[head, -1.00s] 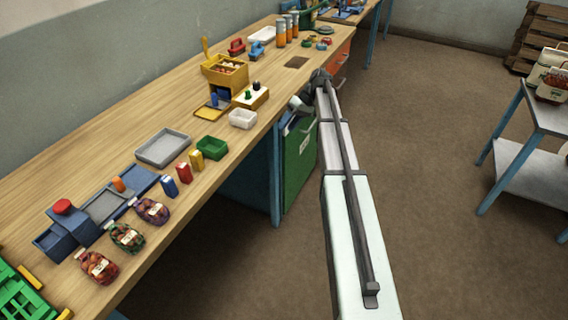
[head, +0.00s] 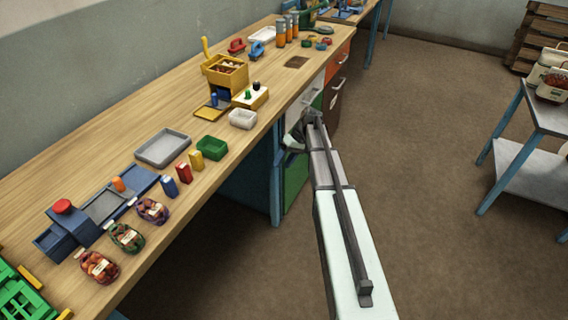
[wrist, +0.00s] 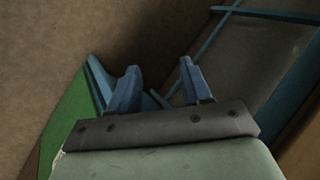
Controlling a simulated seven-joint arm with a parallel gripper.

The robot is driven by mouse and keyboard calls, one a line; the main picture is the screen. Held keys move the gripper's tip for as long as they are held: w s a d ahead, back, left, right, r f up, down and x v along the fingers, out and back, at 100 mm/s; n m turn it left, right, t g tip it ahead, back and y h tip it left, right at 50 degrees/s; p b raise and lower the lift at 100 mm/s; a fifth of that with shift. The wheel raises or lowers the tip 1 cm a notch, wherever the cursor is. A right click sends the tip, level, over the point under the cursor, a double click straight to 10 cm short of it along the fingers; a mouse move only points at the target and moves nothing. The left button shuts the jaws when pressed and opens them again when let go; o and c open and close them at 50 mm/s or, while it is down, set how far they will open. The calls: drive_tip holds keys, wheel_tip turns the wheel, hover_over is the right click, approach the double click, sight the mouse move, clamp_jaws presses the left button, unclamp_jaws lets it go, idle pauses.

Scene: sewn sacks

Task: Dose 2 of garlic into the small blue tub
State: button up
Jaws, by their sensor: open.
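A yellow dispenser box (head: 225,72) with a raised lever stands on the bench in the head view. Small brownish pieces lie in its open top; I cannot tell whether they are garlic. A small blue piece (head: 214,99) stands on the yellow plate (head: 210,112) at its foot; I cannot tell whether it is the tub. A blue open box (head: 54,241) is at the bench's near left. My gripper (wrist: 158,85) is open and empty in the wrist view, its two blue fingers apart. In the head view it is beside the bench's front edge, below the top.
A white tub (head: 242,119), a green tub (head: 211,147) and a grey tray (head: 163,147) stand on the bench. Several small boxes and netted sacks (head: 126,238) line its front. A green panel (head: 295,184) is under the bench.

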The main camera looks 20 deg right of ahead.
drive_tip(key=shift+s+a+f, duration=0.15)
drive_tip(key=shift+s+f, duration=0.05)
drive_tip(key=shift+f, duration=0.15)
drive_tip(key=w+d+r+n+t+h, duration=0.25)
drive_tip(key=w+d+r, duration=0.25)
drive_tip(key=w+r, duration=0.4)
drive_tip(key=w+d+r+n+t+h, duration=0.1)
drive_tip(key=w+d+r+t+h, duration=0.15)
drive_tip(key=w+d+r, duration=0.5)
drive_tip(key=n+g+h, duration=0.2)
drive_tip(key=n+g, duration=0.2)
drive_tip(key=n, duration=0.2)
approach(248, 90)
wheel_tip(248, 90, down, 9)
drive_tip(key=shift+d+f, duration=0.15)
drive_tip(key=shift+f, duration=0.05)
clamp_jaws()
